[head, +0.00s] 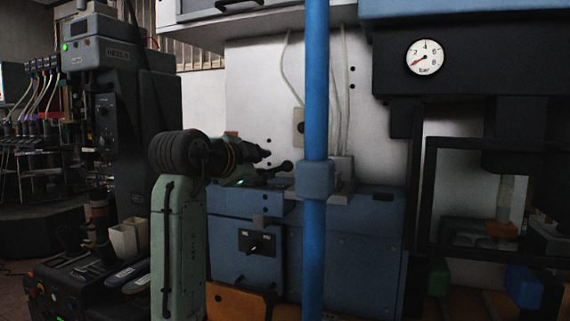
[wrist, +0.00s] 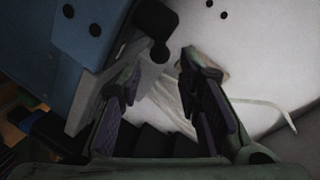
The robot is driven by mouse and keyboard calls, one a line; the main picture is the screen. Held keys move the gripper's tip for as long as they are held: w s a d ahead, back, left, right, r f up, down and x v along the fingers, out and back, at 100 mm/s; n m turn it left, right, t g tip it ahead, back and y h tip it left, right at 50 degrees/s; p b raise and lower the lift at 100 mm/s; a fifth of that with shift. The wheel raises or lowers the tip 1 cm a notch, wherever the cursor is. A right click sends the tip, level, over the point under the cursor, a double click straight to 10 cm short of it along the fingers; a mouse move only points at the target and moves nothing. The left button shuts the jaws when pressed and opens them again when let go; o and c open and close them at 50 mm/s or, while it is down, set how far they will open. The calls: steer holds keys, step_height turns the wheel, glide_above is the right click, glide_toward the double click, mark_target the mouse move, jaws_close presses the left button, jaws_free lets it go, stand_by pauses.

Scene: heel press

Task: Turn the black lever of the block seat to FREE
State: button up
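A black lever with a ball knob (head: 287,165) sits on top of the blue machine cabinet, just left of the blue post. In the wrist view the ball knob (wrist: 159,51) shows just beyond my fingertips, roughly between them, with a black block-like part above it. My gripper (head: 264,154) is just left of and slightly above the knob in the head view. In the wrist view my gripper (wrist: 162,64) is open, its two fingers apart with nothing between the pads. Whether a finger touches the knob cannot be told. No FREE marking is readable.
A vertical blue post (head: 315,90) stands just right of the lever. The blue cabinet (head: 365,240) carries a small black switch plate (head: 257,243). A white panel (head: 262,80) with hanging cables is behind. A pressure gauge (head: 425,57) and black frame are at right.

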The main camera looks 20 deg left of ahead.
mark_target(278, 168)
steer(key=p+x, duration=0.3)
steer(key=x, duration=0.6)
steer(key=shift+w, duration=0.2)
jaws_close()
steer(key=shift+f, duration=0.1)
